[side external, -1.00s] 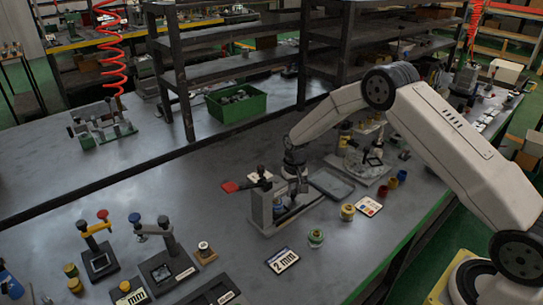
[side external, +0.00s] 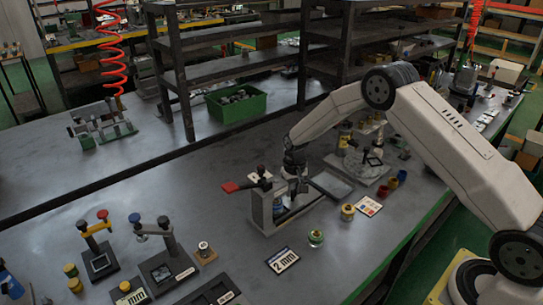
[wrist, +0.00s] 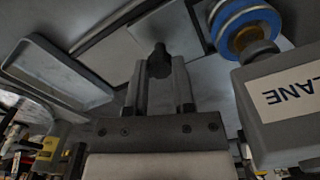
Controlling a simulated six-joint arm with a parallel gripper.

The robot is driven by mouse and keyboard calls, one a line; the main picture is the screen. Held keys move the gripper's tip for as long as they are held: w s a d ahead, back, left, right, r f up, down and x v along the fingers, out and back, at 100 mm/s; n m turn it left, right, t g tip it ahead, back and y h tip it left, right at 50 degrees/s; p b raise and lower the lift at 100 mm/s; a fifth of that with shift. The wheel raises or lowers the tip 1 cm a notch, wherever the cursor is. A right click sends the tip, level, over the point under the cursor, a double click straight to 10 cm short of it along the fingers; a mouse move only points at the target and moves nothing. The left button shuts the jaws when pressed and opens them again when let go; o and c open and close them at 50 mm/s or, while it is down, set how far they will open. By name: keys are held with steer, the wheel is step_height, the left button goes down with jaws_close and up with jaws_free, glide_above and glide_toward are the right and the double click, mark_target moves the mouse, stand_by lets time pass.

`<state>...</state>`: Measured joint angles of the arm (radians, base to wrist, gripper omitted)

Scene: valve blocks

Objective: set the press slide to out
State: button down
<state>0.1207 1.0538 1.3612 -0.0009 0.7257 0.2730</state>
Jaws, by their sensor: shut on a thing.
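A grey metal press block (side external: 262,210) stands on the bench in the middle of the side view, with a red-ended lever (side external: 232,187) pointing left and a black knob on top. In the wrist view my gripper (wrist: 159,88) is shut on a dark knob (wrist: 158,62), which stands between the two fingertips. A grey block (wrist: 285,105) with a white label reading "LANE" is close on the right there. How far the slide sits in or out cannot be told.
A blue-rimmed round part (wrist: 246,22) is close to the right finger. A shallow grey tray (wrist: 50,72) lies to the left, and small pots (side external: 348,212) stand nearby. A "2 mm" plate (side external: 283,260) lies in front.

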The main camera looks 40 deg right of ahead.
steer(key=d, duration=0.9)
steer(key=shift+d, duration=0.1)
steer(key=c, duration=0.7)
jaws_free()
steer(key=shift+d, duration=0.1)
steer(key=shift+o, duration=1.3)
steer(key=shift+r, duration=0.1)
step_height(320, 180, up, 8)
